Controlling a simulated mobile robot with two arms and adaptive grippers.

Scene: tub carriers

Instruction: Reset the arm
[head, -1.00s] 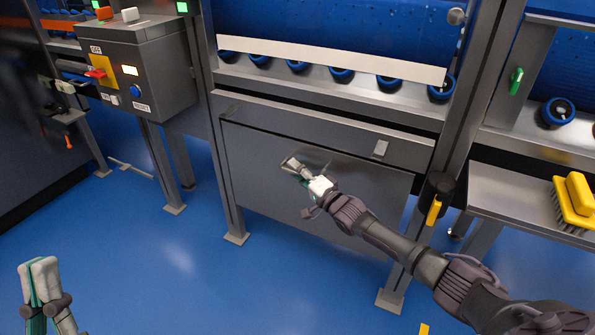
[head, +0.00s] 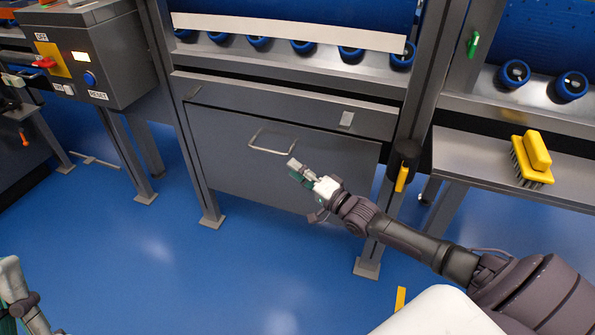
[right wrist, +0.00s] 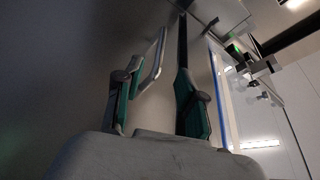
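My right gripper (head: 303,172) is in front of the grey metal front panel (head: 230,165), low and to the right of its U-shaped handle (head: 270,142). In the right wrist view its two green-padded fingers (right wrist: 160,75) stand apart, with nothing held between them. The handle (right wrist: 155,62) shows beyond them in that view, and the fingers look clear of it. My left gripper (head: 15,290) is cut off at the lower left edge of the head view, so its opening is hidden.
A grey control box (head: 95,60) with red and blue controls stands at the left. A yellow brush (head: 536,152) lies on the metal shelf (head: 465,165) at the right. A black holder with a yellow part (head: 403,165) hangs on the post. Blue floor (head: 190,285) is open in front.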

